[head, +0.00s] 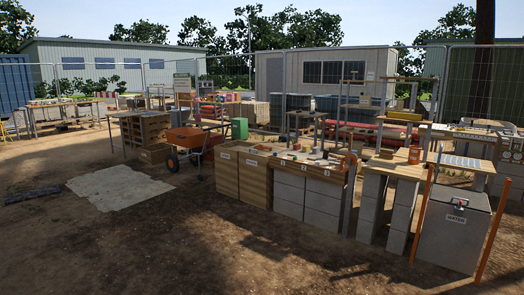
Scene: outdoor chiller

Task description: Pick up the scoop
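I cannot make out a scoop for certain. Several small items too small to name lie on the block-and-timber bench (303,200) right of centre. Neither of my grippers is in view.
Two wooden bins (241,178) adjoin the bench on its left. An orange wheelbarrow (190,139) stands behind them. Orange posts (425,213) flank the grey chest. A pale sheet (117,187) lies on the ground at left. The foreground dirt is clear.

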